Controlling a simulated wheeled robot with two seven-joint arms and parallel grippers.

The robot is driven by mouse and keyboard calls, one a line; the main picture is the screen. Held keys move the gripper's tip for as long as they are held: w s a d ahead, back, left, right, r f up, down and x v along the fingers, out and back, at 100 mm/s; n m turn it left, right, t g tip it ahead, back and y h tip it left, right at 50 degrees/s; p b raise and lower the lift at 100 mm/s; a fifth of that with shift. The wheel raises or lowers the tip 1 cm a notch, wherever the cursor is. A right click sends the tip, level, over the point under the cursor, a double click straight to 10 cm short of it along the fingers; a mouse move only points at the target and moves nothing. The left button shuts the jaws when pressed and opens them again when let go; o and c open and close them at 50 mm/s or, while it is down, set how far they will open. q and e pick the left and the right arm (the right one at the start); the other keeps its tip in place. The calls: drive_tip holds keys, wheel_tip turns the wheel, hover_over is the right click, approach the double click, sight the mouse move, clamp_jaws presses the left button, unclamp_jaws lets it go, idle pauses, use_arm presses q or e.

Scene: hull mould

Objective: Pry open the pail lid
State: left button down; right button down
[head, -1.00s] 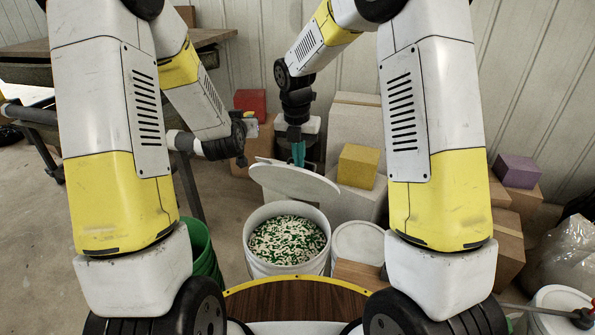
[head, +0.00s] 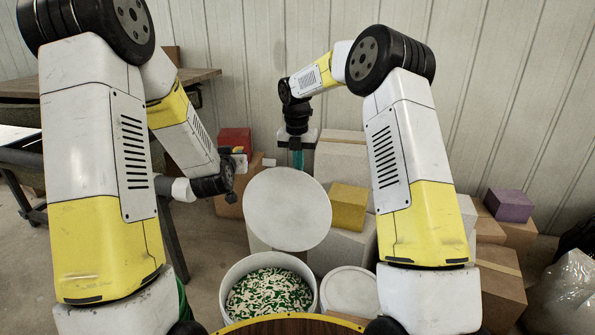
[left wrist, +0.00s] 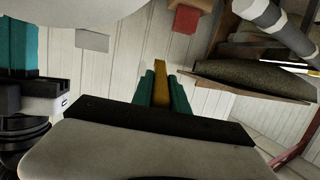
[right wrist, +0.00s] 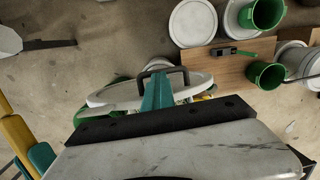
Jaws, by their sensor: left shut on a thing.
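The pail (head: 226,292) stands open at the lower middle of the head view, full of green and white pieces. Its round white lid (head: 287,208) is off, steeply tilted in the air above and behind the pail. My right gripper (head: 297,158) is behind the lid's upper edge. In the right wrist view its teal fingers (right wrist: 159,92) are closed at the black handle (right wrist: 165,72) of the lid (right wrist: 203,82). My left gripper (left wrist: 162,90) is shut on a flat yellow-brown bar (left wrist: 160,78), apart from the lid; in the head view its fingers are hard to make out.
A closed white pail (head: 350,290) stands right of the open one. Cartons with a yellow box (head: 348,208) and a purple box (head: 510,205) stand behind and right. A red box (head: 235,140) is near my left gripper. A workbench (head: 195,76) is back left.

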drive_tip(key=shift+w+d+f, duration=0.5)
drive_tip(key=shift+w+d, duration=0.2)
drive_tip(key=shift+w, duration=0.2)
wheel_tip(320, 180, up, 12)
drive_tip(key=s+a, duration=0.1)
drive_tip(key=a, duration=0.1)
drive_tip(key=s+d+r+m+t, duration=0.1)
drive_tip(key=s+d+r+m, duration=0.2)
drive_tip(key=s+r+m, duration=0.35)
drive_tip(key=s+d+r+m+t+y, duration=0.1)
drive_tip(key=s+d+r+m+t, duration=0.2)
drive_tip(key=s+m, duration=0.7)
drive_tip(key=s+d+f+m+y, duration=0.1)
drive_tip(key=s+d+f+m, duration=0.1)
drive_tip(key=s+m, duration=0.6)
drive_tip(key=s+d+f+m+t, duration=0.1)
drive_tip(key=s+d+f+m, duration=0.2)
drive_tip(key=s+m, duration=0.5)
drive_tip(key=s, duration=0.4)
drive_tip(key=shift+f+y, duration=0.35)
drive_tip(key=shift+y, duration=0.05)
